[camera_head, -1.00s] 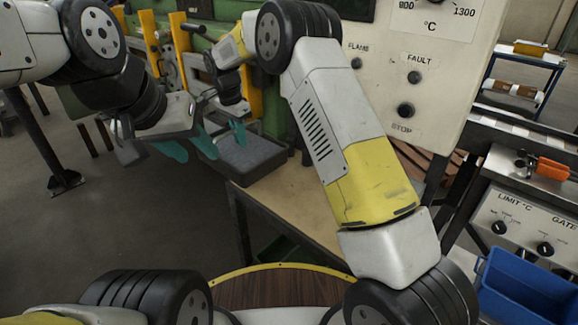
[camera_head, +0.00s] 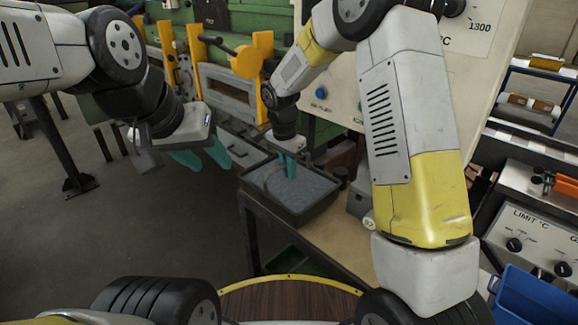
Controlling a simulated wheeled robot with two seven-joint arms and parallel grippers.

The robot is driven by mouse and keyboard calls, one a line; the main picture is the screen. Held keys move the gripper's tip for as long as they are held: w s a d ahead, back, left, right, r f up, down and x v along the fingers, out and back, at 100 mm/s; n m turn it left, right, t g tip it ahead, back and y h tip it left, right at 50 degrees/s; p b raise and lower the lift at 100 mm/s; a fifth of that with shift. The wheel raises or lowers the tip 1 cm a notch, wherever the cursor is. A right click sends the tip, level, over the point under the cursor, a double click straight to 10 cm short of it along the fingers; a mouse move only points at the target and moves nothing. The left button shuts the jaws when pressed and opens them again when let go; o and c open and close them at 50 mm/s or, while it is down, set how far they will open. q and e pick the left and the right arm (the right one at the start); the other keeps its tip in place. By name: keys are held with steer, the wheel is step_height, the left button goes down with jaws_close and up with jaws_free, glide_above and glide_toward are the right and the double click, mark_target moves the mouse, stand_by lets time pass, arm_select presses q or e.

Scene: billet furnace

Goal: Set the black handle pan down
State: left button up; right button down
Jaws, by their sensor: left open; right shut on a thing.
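The black handle pan (camera_head: 309,217) is a dark, shallow, rectangular tray with a grey, grainy inside. It is at the near left corner of the tan table, and its left side reaches the table's edge. I cannot tell whether its bottom touches the top. A thin dark curved handle shows over it. My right gripper (camera_head: 288,166) points down over the pan's far part, its teal fingers shut on the handle; the grip itself is partly hidden. My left gripper (camera_head: 202,158) is open and empty, left of the pan and apart from it.
The tan table (camera_head: 338,237) has free room in front and right of the pan. A green machine with yellow posts (camera_head: 264,58) stands behind. A control panel (camera_head: 340,92) is behind my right arm. A blue bin (camera_head: 535,298) is at the lower right.

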steer(key=shift+f, duration=0.95)
steer(key=c, duration=1.5)
jaws_free()
steer(key=shift+f, duration=0.1)
steer(key=r, duration=0.7)
steer(key=s+a+r, duration=0.1)
steer(key=r, duration=0.3)
steer(key=shift+r, duration=0.35)
steer(key=s+d+r+n+t+y, duration=0.1)
steer(key=s+d+r+n+t, duration=0.15)
steer(key=s+d+r, duration=0.45)
steer(key=s+d+r+n+t+y, duration=0.1)
steer(key=s+d+r+n+y, duration=0.1)
steer(key=s+d+r+n, duration=0.5)
steer(key=shift+t, duration=0.85)
steer(key=s+f, duration=0.1)
steer(key=s, duration=0.2)
steer(key=s+f, duration=0.1)
steer(key=s, duration=0.2)
steer(key=s+d+f, duration=0.1)
steer(key=s, duration=0.3)
steer(key=shift+s+d+f, duration=0.1)
steer(key=shift+f, duration=0.05)
